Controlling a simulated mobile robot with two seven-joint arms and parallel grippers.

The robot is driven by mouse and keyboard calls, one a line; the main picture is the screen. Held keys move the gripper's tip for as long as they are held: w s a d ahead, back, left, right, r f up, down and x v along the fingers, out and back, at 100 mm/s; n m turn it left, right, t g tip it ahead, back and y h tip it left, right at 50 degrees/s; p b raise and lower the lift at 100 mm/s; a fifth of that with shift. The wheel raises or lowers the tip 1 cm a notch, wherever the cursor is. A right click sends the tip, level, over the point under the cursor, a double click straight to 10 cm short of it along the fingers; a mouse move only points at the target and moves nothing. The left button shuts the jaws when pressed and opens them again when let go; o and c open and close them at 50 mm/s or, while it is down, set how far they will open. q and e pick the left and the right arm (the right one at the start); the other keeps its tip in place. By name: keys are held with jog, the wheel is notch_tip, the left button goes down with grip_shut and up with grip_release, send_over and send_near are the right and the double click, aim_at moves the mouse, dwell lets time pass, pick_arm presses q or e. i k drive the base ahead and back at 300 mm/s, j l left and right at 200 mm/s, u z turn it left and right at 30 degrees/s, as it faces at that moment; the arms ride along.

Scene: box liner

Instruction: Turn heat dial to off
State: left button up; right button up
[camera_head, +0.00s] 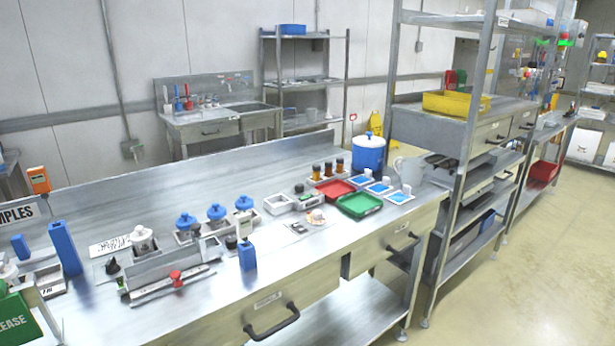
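I cannot make out a heat dial in the head view; any dial is hidden or too small to tell. On the long metal workbench (330,238) stands a grey rail-like device (165,266) with a red knob-like part (177,279) on its front; whether it is a heat control I cannot tell. A white rounded item (142,238) stands behind it. Neither of my grippers is in view.
Several blue-lidded jars (216,213), a red tray (335,190), a green tray (359,204), a blue-and-white cooler (369,152) and a grey pitcher (409,170) crowd the bench. A metal shelf rack (468,165) stands right. The floor (540,265) at right is clear.

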aim_at(299, 187)
jog(key=i+l, duration=0.2)
jog(key=l, duration=0.15)
jog(key=i+l+u, duration=0.1)
jog(key=i+l, duration=0.15)
jog(key=i+l+u, duration=0.1)
jog(key=l, duration=0.3)
jog(key=i, duration=0.1)
